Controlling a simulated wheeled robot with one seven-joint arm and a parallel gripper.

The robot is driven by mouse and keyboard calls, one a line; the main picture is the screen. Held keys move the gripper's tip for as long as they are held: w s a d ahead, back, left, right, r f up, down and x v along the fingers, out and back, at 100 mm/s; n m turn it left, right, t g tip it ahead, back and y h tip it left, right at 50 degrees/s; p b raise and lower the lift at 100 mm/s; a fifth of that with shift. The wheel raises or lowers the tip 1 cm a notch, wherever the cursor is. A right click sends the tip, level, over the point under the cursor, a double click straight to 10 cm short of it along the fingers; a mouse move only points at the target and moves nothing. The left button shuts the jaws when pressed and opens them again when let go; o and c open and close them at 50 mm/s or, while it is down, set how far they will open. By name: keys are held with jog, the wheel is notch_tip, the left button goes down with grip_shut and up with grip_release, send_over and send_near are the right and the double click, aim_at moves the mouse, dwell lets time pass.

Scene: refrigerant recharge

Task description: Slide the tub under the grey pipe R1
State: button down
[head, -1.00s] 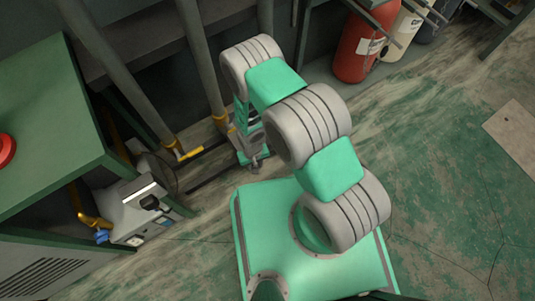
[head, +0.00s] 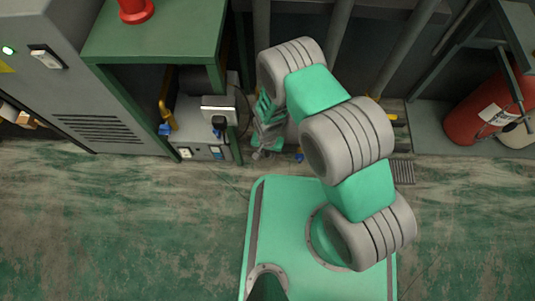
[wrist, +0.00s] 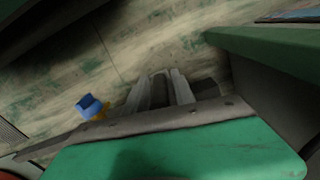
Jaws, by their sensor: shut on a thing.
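My gripper (head: 262,152) is low near the floor, in front of the pipe wall and beside the green bench. In the wrist view my gripper (wrist: 160,88) is shut on a dark narrow piece. I cannot tell if this piece is part of the tub. No whole tub can be made out in either view; my arm and hand hide much of this spot. Several grey pipes (head: 405,55) run down the wall behind my arm. No label R1 is readable, so I cannot tell which pipe it is.
A green bench (head: 160,36) with a red button (head: 135,10) stands at left, a grey box (head: 205,140) beneath it. A grey cabinet (head: 75,85) is farther left. A red extinguisher (head: 480,112) stands at right. A blue valve handle (wrist: 90,105) shows near my gripper. Front floor is clear.

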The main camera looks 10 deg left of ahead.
jog(key=shift+w, duration=0.1)
jog(key=c, duration=1.3)
grip_release()
jog(key=shift+a, duration=0.1)
notch_tip(320, 180, up, 8)
jog(key=p, duration=0.3)
jog(key=shift+f+p, duration=0.1)
jog(key=shift+p, duration=0.2)
jog(key=shift+c, duration=0.4)
